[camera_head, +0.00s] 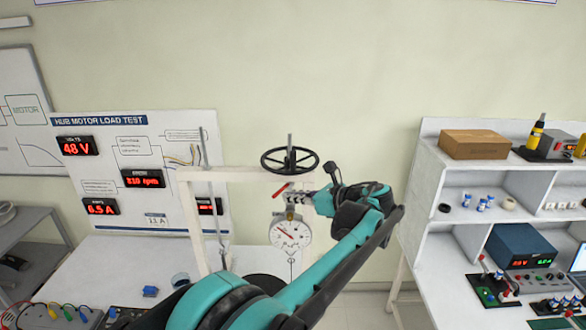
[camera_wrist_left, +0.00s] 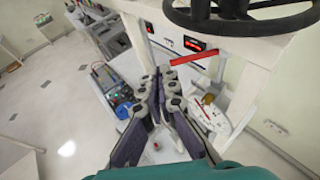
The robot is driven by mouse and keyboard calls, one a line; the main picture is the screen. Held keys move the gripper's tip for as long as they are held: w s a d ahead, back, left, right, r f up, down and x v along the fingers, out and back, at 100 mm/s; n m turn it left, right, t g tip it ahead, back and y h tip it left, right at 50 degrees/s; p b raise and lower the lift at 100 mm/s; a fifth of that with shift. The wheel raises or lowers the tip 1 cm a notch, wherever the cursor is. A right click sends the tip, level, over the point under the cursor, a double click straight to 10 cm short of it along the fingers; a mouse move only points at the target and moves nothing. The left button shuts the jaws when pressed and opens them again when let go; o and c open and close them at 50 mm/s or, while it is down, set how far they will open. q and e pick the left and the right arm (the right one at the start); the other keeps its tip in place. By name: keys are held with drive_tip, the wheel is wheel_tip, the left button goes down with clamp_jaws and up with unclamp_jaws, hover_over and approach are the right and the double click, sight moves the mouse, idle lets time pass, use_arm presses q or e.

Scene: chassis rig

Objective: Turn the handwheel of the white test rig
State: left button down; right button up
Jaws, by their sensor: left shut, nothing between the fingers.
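The black handwheel (camera_head: 290,173) lies flat on top of the white test rig (camera_head: 228,174), with a spindle rising through its hub. In the left wrist view the handwheel (camera_wrist_left: 240,25) is at the top, partly cut off, above the white crossbeam. My left gripper (camera_head: 296,198) is just below the handwheel and the beam, not touching the wheel as far as I can see. In the left wrist view its fingers (camera_wrist_left: 160,82) are together and empty. A red bar (camera_head: 281,189) shows close to the fingertips; it also shows in the left wrist view (camera_wrist_left: 198,57).
A round dial gauge (camera_head: 290,236) hangs under the beam, close to my left arm. A display board (camera_head: 135,215) with red readouts stands behind at left. A white shelf unit (camera_head: 428,160) with instruments stands at right. The space above the handwheel is clear.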

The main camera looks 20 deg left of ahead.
sight(281, 164)
use_arm(q)
drive_tip(key=s+a+f+n+g+h+b, duration=0.1)
drive_tip(key=s+a+f+n+h, duration=0.2)
drive_tip(key=f+h, duration=0.5)
drive_tip(key=s+a+f+n+g+h+b, duration=0.1)
drive_tip(key=s+f+n+h, duration=0.3)
drive_tip(key=s+f+h, duration=0.3)
drive_tip(key=a+r+n+t+h+b, duration=0.1)
drive_tip(key=a+r+n+t+h, duration=0.2)
drive_tip(key=r, duration=0.5)
drive_tip(key=w+a+r+n+t+h, duration=0.1)
drive_tip(key=a+r+n+t+h, duration=0.15)
drive_tip(key=r+t, duration=0.35)
drive_tip(key=a+r+n+t+h+b, duration=0.1)
drive_tip(key=a+r+n+t+h, duration=0.2)
drive_tip(key=r, duration=0.6)
drive_tip(key=shift+m+t+h, duration=0.3)
drive_tip(key=shift+m+h, duration=0.05)
drive_tip(key=shift+m, duration=0.4)
drive_tip(key=p+x, duration=0.2)
drive_tip(key=x, duration=1.2)
drive_tip(key=shift+w+f, duration=0.1)
drive_tip(key=shift+f, duration=0.05)
